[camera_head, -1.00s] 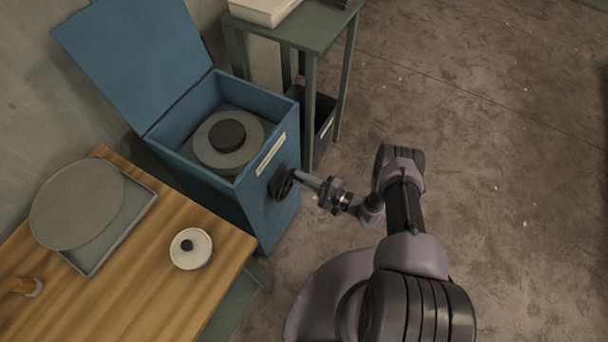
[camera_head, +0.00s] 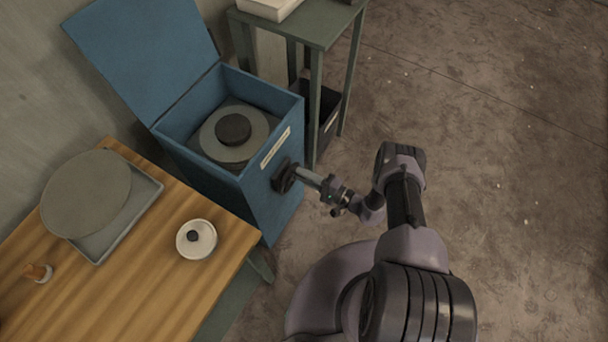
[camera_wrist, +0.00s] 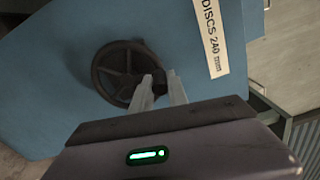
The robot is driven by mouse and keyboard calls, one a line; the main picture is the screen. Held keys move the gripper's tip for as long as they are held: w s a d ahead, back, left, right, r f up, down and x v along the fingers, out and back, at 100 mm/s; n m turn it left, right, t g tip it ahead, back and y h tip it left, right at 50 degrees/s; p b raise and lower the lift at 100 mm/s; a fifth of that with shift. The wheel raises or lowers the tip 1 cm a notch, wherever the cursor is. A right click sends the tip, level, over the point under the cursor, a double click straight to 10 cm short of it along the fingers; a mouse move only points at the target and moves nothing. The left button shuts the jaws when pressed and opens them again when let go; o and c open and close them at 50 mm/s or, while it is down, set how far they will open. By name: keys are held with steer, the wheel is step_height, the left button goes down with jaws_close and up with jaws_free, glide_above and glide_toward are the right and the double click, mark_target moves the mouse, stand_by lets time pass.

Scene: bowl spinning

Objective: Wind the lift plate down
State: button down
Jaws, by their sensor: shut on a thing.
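The blue box (camera_head: 270,213) stands open, its lid tilted back. Inside it lies a grey disc (camera_head: 254,127) with a dark round piece (camera_head: 233,129) on top, below the box rim. The lift plate itself is hidden or cannot be told apart from what lies on it. A dark spoked handwheel (camera_head: 284,178) sits on the box's side; it also shows in the wrist view (camera_wrist: 112,74). My gripper (camera_wrist: 162,82) is shut on the handwheel's knob, at the right of its rim in that view. The fingertips partly hide the knob.
A green stand (camera_head: 316,95) is behind the box. The floor at right is clear.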

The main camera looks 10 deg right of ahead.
steer(key=c, duration=1.3)
jaws_free()
steer(key=p+v, duration=0.2)
steer(key=v, duration=1.5)
steer(key=shift+s+d, duration=0.15)
